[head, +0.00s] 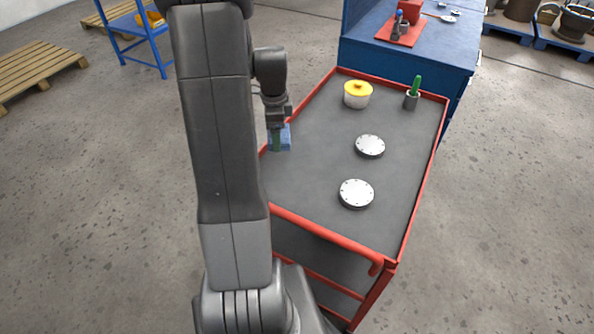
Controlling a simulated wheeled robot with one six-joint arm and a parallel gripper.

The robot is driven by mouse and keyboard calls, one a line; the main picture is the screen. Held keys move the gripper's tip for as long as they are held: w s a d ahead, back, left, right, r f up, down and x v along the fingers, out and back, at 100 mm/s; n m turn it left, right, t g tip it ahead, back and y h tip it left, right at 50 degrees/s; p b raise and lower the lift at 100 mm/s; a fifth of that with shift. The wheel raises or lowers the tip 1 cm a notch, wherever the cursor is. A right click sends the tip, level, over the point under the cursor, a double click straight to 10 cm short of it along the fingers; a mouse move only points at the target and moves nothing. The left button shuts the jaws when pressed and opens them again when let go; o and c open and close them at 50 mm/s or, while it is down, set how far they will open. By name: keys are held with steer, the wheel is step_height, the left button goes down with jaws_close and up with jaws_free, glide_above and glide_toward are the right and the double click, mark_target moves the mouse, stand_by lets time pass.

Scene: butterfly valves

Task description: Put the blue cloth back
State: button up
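The blue cloth (286,137) shows as a small blue patch at the left edge of the grey-topped cart (320,150). My gripper (276,128) points down right at the cloth, and its fingertips overlap it in the picture. I cannot tell whether the fingers are closed on the cloth or only above it. A dark green strip shows in front of the cloth, below the gripper. My arm hides what lies to the left of the cloth.
On the cart are a white pot with a yellow lid (358,95), a grey cup with a green item (412,94) and two silver flanged discs (370,146) (356,193). A red rim borders the cart. A blue workbench (430,45) stands behind it.

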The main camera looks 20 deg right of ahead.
mark_target(296, 166)
steer(key=s+d+m+b, duration=0.1)
steer(key=s+d+m, duration=0.2)
steer(key=d+m, duration=0.25)
steer(key=shift+m, duration=0.45)
steer(key=f, duration=0.9)
steer(key=shift+w+a+f, duration=0.15)
steer(key=shift+a+f, duration=0.15)
steer(key=shift+a, duration=0.05)
steer(key=shift+f, duration=0.15)
steer(key=o, duration=1.1)
steer(key=shift+c, duration=0.2)
step_height(296, 166, up, 12)
steer(key=shift+r, duration=0.2)
